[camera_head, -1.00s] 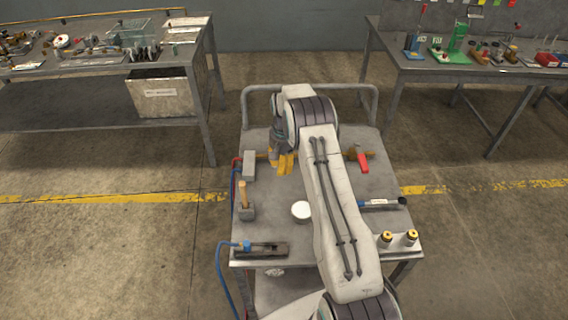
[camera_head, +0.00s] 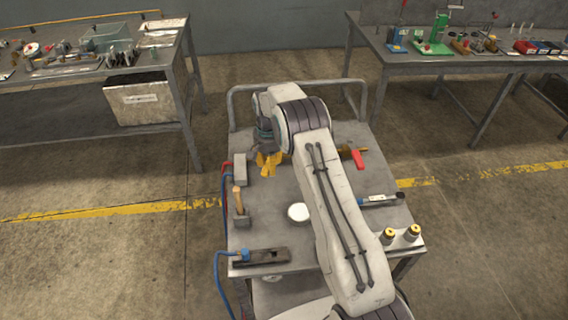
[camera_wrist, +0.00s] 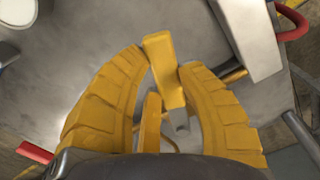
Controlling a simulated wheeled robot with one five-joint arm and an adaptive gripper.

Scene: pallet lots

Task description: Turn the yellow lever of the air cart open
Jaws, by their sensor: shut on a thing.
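The yellow lever (camera_wrist: 163,70) stands between my fingers in the wrist view, with a finger on each side. My gripper (camera_wrist: 160,92) has yellow ribbed fingers and is shut on the lever. In the head view my gripper (camera_head: 268,160) is over the back left of the air cart (camera_head: 272,225), beside a grey block. The lever cannot be told apart from the yellow fingers there. How far the lever is turned cannot be told. My arm hides the middle of the cart top.
On the cart are the grey block (camera_head: 240,169) with red and blue hoses, a wooden-handled hammer (camera_head: 241,204), a white round cup (camera_head: 298,212), a red-handled brass valve (camera_head: 357,158) and two yellow-topped fittings (camera_head: 412,233). Cluttered benches stand behind, left and right.

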